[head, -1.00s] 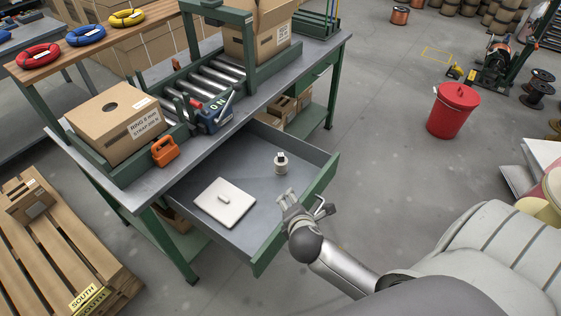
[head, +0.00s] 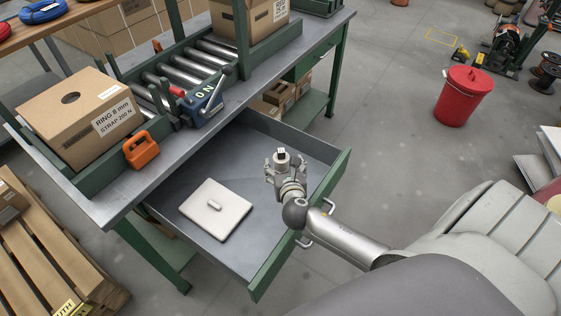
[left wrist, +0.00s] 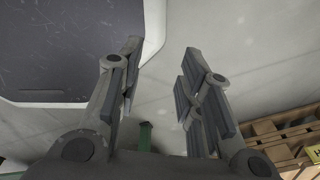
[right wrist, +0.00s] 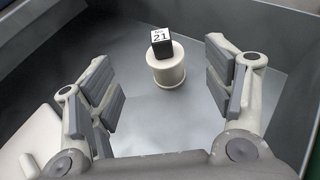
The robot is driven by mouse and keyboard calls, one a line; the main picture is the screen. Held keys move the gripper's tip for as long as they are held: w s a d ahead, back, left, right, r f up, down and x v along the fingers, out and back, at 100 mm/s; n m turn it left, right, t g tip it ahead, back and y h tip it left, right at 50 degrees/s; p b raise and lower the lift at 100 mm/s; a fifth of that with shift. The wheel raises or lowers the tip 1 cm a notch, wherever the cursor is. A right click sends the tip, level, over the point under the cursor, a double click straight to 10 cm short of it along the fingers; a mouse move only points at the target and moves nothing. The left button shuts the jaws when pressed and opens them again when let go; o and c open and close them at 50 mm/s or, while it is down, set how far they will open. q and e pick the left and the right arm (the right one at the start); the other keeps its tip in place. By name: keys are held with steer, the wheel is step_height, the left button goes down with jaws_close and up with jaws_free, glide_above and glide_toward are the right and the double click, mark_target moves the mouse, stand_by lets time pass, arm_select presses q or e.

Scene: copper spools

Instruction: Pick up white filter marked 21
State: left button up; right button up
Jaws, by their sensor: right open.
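The white filter marked 21 (right wrist: 166,70) stands upright in the open drawer (head: 177,219), a white cylinder with a black-sided cube on top whose light face reads 21. My left gripper (left wrist: 163,75) is open and empty, away from the drawer.
A white square plate with a small handle (head: 216,209) lies in the drawer, left of my right gripper. The drawer's green front (head: 300,230) and side walls bound the space.

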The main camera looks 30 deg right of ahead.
mark_target(282, 155)
steer(key=x, duration=0.3)
steer(key=shift+w+d, duration=0.1)
steer(key=shift+w, duration=0.15)
steer(key=shift+w+d+f, duration=0.2)
steer(key=shift+w, duration=0.15)
steer(key=x, duration=0.4)
steer(key=shift+d+b, duration=0.15)
steer(key=shift+b, duration=0.25)
steer(key=shift+w+d+f, duration=0.1)
steer(key=shift+w, duration=0.2)
arm_select(q)
steer(key=shift+w+f, duration=0.4)
steer(key=shift+w, duration=0.05)
steer(key=shift+s, duration=0.1)
arm_select(e)
steer(key=shift+c, duration=1)
arm_select(q)
steer(key=shift+s, duration=0.1)
arm_select(e)
steer(key=c, duration=1)
